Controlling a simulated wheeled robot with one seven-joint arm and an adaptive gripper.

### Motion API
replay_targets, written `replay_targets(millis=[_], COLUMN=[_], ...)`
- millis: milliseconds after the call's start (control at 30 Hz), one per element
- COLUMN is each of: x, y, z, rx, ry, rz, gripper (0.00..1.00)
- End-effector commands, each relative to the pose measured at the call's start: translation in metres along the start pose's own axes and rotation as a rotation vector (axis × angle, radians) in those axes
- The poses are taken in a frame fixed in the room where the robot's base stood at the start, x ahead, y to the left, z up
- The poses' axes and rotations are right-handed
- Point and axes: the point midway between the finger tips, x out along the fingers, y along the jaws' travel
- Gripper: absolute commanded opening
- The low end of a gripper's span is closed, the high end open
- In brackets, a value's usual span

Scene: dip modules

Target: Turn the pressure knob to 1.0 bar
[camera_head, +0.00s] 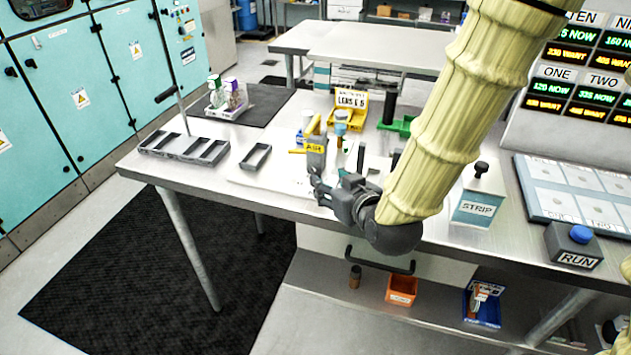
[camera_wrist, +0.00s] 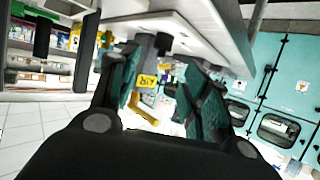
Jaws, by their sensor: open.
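A grey air unit (camera_head: 316,160) with a yellow AIR label (camera_head: 314,148) stands on the steel bench, just beyond my gripper (camera_head: 326,186). In the wrist view my gripper (camera_wrist: 162,66) is open and empty, its two teal-padded fingers apart. A small black knob (camera_wrist: 163,42), which looks like the pressure knob, shows between the fingers, ahead of them and apart. The yellow AIR label (camera_wrist: 147,81) also shows there, beyond the fingers. In the head view my gripper hides the knob. No pressure reading can be made out.
A yellow bin (camera_head: 349,108) and a green tray (camera_head: 402,125) stand behind the air unit. A STRIP box (camera_head: 478,206) and a RUN button (camera_head: 580,236) are to the right. An empty grey rack (camera_head: 184,147) is at the left. The bench's front edge lies close below my gripper.

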Motion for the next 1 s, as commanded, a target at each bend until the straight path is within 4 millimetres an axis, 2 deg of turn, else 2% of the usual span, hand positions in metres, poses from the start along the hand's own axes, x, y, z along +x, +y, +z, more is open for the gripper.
replay_targets(millis=[533,733,1000], x=[0.066,0.076,0.078], y=[0.000,0.000,0.000], z=[-0.001,-0.001,0.000], rx=[0.000,0.001,0.000], ry=[-0.001,-0.001,-0.001], rz=[0.000,0.000,0.000], gripper=[0.47,0.47,0.47])
